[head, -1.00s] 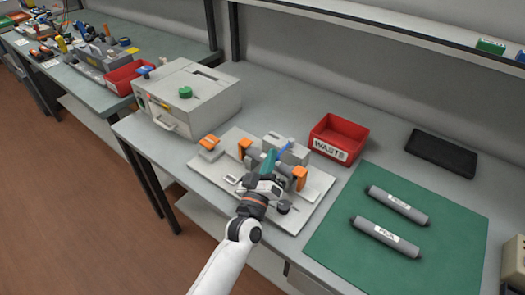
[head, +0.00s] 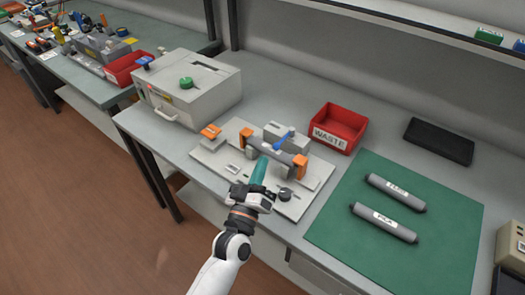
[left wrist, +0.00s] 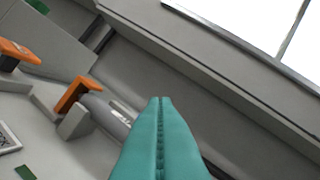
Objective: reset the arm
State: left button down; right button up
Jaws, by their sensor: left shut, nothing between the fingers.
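My left gripper (head: 260,169) is shut and empty, with its teal fingers pressed together. In the head view it is over the front of the white fixture plate (head: 216,163), in front of a grey cartridge (head: 273,153) held between orange clamps. In the left wrist view the closed fingers (left wrist: 160,112) point at the grey cartridge area and the back wall. An orange clamp (left wrist: 74,94) shows to the left of them. My right gripper is not in view.
A red waste bin (head: 338,127) stands behind the plate. Two grey cartridges (head: 397,191) (head: 384,222) lie on the green mat (head: 450,230) at right. A grey box machine (head: 187,92) stands at the left, and a black tray (head: 440,141) lies at the back right.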

pick_arm(q)
jog(key=shift+v, duration=1)
jog(key=s+f+m+g, duration=0.1)
jog(key=s+a+f+m+g, duration=0.1)
jog(key=f+g, duration=0.1)
jog(key=s+a+f+m+g, duration=0.1)
jog(key=shift+f+g, duration=0.25)
jog(key=shift+g, duration=0.05)
jog(key=s+a+f+m+g+y, duration=0.1)
jog(key=s+a+f+g+y, duration=0.25)
jog(key=s+a+g, duration=0.45)
jog(key=s+a+f+m+g+y, duration=0.2)
jog(key=s+a+f+g+y, duration=0.15)
jog(key=s+a, duration=0.7)
notch_tip(320, 180, down, 25)
jog(key=s+d+g, duration=0.1)
jog(key=s+g, duration=0.1)
jog(key=s, duration=0.1)
jog(key=s+a+f, duration=0.2)
jog(key=s+f, duration=1.4)
jog(key=f, duration=0.1)
jog(key=shift+s+a+f+g, duration=0.35)
jog(key=shift+s+a+g, duration=0.05)
jog(key=shift+g, duration=0.05)
